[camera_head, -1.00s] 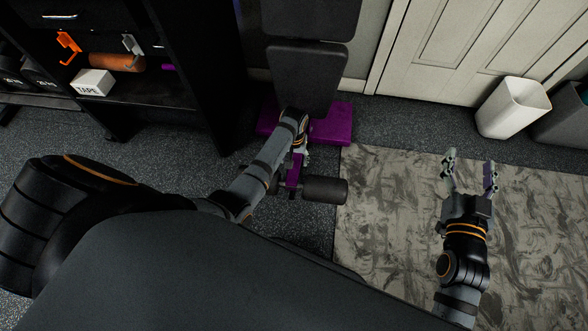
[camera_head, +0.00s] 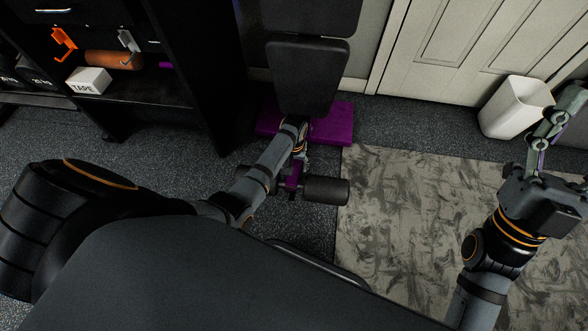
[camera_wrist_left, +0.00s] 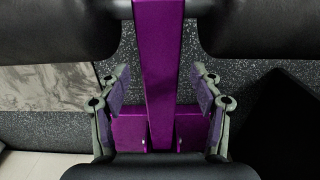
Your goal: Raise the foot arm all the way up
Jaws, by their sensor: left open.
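The foot arm is a purple bar (camera_head: 293,177) with dark padded rollers (camera_head: 326,191), low in front of the bench seat (camera_head: 306,78). In the left wrist view the purple bar (camera_wrist_left: 159,70) runs down the middle between two dark rollers (camera_wrist_left: 245,28). My left gripper (camera_head: 301,158) reaches the bar from above; its tips are partly hidden in the head view. In the left wrist view my left gripper (camera_wrist_left: 160,92) is open, one finger on each side of the bar, with gaps visible. My right gripper (camera_head: 563,112) is at the right edge, seen side-on, away from the bench.
A purple base plate (camera_head: 331,122) lies under the bench. A dark shelf (camera_head: 150,93) with a TAPE box (camera_head: 89,80) stands left. A white bin (camera_head: 515,106) stands by the door (camera_head: 475,45). A grey patterned mat (camera_head: 400,210) covers clear floor at right.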

